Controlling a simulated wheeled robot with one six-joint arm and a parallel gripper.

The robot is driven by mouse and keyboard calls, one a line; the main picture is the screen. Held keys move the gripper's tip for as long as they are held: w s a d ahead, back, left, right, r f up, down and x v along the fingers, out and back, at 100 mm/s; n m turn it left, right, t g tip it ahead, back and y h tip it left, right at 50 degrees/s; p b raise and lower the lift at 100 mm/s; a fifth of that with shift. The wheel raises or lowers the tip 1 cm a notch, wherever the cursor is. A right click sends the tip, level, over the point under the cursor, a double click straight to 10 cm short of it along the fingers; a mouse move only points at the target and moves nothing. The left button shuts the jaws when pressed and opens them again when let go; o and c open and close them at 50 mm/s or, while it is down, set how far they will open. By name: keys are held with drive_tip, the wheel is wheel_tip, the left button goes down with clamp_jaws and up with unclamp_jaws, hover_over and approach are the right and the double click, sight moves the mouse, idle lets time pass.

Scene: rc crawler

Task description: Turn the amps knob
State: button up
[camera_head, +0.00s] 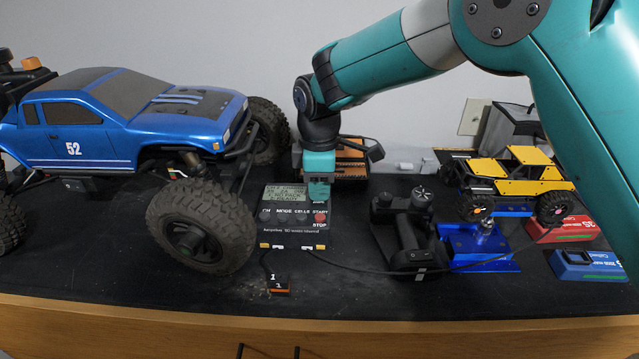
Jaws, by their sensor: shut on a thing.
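The charger (292,232) is a dark box with a green text display (284,194), small labels and a red START/STOP button (320,217). It lies on the black bench mat, right of the blue truck's front wheel. My gripper (319,190) points straight down over the charger's upper right corner, beside the display. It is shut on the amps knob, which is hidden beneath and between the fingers. How far the knob is turned cannot be seen.
The blue crawler truck (120,125) stands close on the left. A black transmitter (405,235), blue stand (480,248), yellow crawler (515,180) and red and blue battery packs (585,265) are on the right. A cable runs along the front. An orange-and-black item (350,160) lies behind my gripper.

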drive_tip(key=m, duration=0.7)
drive_tip(key=shift+m, duration=0.3)
drive_tip(key=m, duration=0.3)
drive_tip(key=shift+m+b, duration=0.3)
drive_tip(key=shift+m, duration=1.8)
drive_tip(key=o, duration=0.9)
drive_tip(key=shift+r, duration=0.1)
